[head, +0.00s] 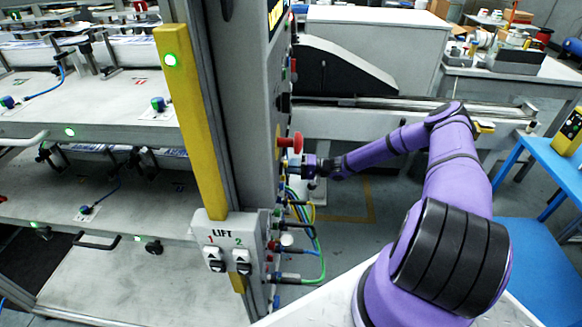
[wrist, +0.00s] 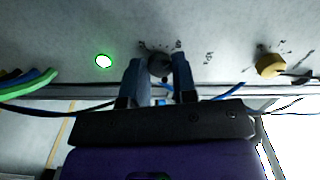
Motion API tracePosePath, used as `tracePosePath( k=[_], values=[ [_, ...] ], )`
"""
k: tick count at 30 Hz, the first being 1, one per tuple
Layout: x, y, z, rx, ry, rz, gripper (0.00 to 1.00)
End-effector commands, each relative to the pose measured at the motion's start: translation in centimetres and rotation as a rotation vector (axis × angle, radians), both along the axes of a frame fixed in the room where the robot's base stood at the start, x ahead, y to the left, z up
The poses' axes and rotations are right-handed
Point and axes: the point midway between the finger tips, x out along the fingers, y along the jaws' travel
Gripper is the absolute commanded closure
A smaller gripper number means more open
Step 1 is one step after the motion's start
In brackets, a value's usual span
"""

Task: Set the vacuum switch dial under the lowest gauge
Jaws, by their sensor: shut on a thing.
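My gripper (wrist: 160,70) is shut on a dark round dial (wrist: 159,64) on the grey panel (wrist: 215,30), one finger on each side of it. Small dark marks are printed on the panel around the dial, too blurred to read. The fingers cover the dial's sides, and I cannot tell where it points. In the head view my gripper (head: 307,167) is at the panel's side face, below a red mushroom button (head: 291,143), and the dial is hidden there. No gauge face can be made out in either view.
In the wrist view a green lamp (wrist: 104,62) glows left of the dial and a yellow knob (wrist: 271,65) is to the right. Green and blue hoses (head: 318,240) hang below my gripper. A LIFT switch box (head: 226,243) is at the lower left. A blue table (head: 555,180) stands right.

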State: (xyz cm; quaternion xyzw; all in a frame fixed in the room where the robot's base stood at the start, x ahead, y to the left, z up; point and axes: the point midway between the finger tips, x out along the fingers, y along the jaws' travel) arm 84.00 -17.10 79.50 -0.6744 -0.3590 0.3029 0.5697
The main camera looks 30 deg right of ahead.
Motion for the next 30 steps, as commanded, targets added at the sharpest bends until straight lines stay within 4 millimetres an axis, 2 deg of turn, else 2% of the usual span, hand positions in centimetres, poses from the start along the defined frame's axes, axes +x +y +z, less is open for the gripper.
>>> tracePosePath(
  k=[17,18,20,21,30],
  values=[
    [-0.09,-0.07,-0.16,-0.018,-0.022,-0.001,0.98],
    [-0.09,-0.07,-0.15,-0.018,-0.022,-0.001,0.65],
    [-0.08,-0.07,-0.13,-0.018,-0.022,-0.001,0.51],
    [-0.08,-0.06,-0.12,-0.017,-0.022,0.0,0.48],
    [-0.14,-0.2,-0.05,-0.016,-0.023,0.0,0.48]
  ],
)
